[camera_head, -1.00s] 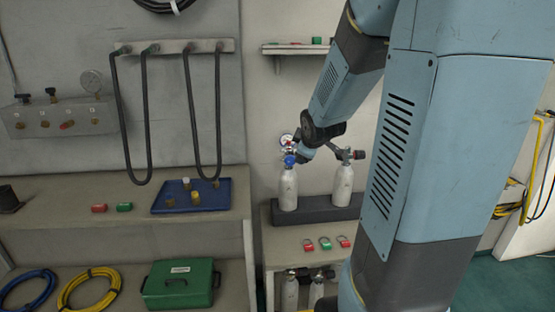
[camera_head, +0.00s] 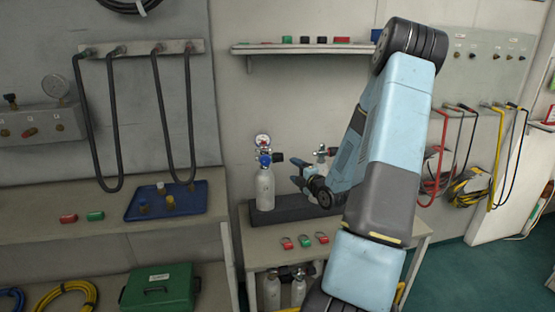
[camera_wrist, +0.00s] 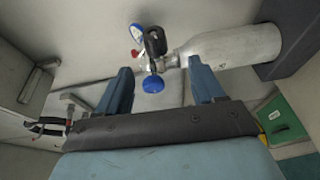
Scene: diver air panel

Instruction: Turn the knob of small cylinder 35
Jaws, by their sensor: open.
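A white small cylinder (camera_head: 265,188) stands upright at the left of a dark rack, with a gauge (camera_head: 262,141), a blue knob (camera_head: 265,160) and a black knob (camera_head: 278,157) on top. A second cylinder's valve (camera_head: 322,156) shows behind my arm; its body is mostly hidden. No number is readable. My gripper (camera_head: 298,175) is open and empty, right of the left cylinder and apart from it. In the wrist view a cylinder (camera_wrist: 232,48) lies across the picture, its blue knob (camera_wrist: 153,84) appearing between the open fingers (camera_wrist: 160,68), beyond them and untouched.
The dark rack (camera_head: 290,208) stands on a bench with several small padlocks (camera_head: 305,241) in front. A blue tray (camera_head: 190,203) is on the left bench, and a green case (camera_head: 160,290) is below. A shelf (camera_head: 300,48) hangs above. Open air lies around the left cylinder.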

